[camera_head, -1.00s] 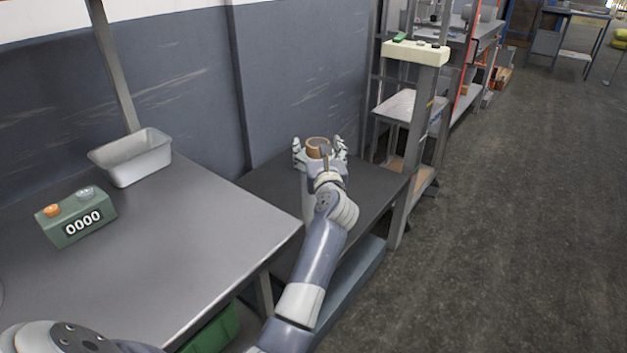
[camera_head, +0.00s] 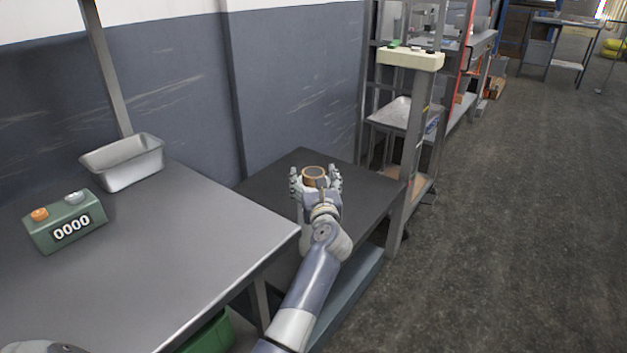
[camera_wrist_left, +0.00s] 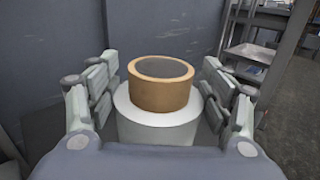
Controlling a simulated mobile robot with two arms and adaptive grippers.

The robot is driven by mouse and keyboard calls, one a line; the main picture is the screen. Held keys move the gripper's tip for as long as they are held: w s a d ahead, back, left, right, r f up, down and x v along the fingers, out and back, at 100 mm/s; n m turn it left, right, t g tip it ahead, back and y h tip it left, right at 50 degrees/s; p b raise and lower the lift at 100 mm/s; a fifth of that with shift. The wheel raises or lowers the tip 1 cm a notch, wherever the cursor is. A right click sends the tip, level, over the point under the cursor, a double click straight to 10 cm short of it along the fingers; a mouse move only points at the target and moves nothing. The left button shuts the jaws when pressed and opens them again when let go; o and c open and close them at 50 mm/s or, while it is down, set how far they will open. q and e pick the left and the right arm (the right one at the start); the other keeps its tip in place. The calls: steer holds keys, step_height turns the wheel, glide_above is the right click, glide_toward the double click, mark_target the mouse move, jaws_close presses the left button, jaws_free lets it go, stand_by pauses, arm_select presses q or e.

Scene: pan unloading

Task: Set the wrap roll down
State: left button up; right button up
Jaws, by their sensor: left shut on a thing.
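The wrap roll is a white cylinder with a brown cardboard core on top. In the left wrist view the wrap roll (camera_wrist_left: 160,125) stands upright between the fingers, its core open at the top. In the head view the core of the wrap roll (camera_head: 314,180) shows between the fingers, and some white shows below the hand. My left gripper (camera_head: 315,174) is shut around the roll, over the low dark table (camera_head: 262,187). The hand hides the roll's lower end, so I cannot tell whether it touches the table. My right gripper is out of view.
A grey metal table (camera_head: 190,260) stands at the left with a metal pan (camera_head: 125,165) and a green counter box (camera_head: 65,222) reading 0000. A wall runs behind. A shelf post (camera_head: 410,165) stands right of the dark table. Open floor lies at the right.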

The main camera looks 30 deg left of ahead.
arm_select(q)
steer(key=shift+r, duration=0.2)
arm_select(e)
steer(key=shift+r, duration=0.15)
arm_select(q)
steer(key=o, duration=2)
steer(key=shift+f, duration=0.2)
steer(key=shift+o, duration=0.5)
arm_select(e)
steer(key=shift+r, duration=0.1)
arm_select(q)
steer(key=shift+r, duration=0.15)
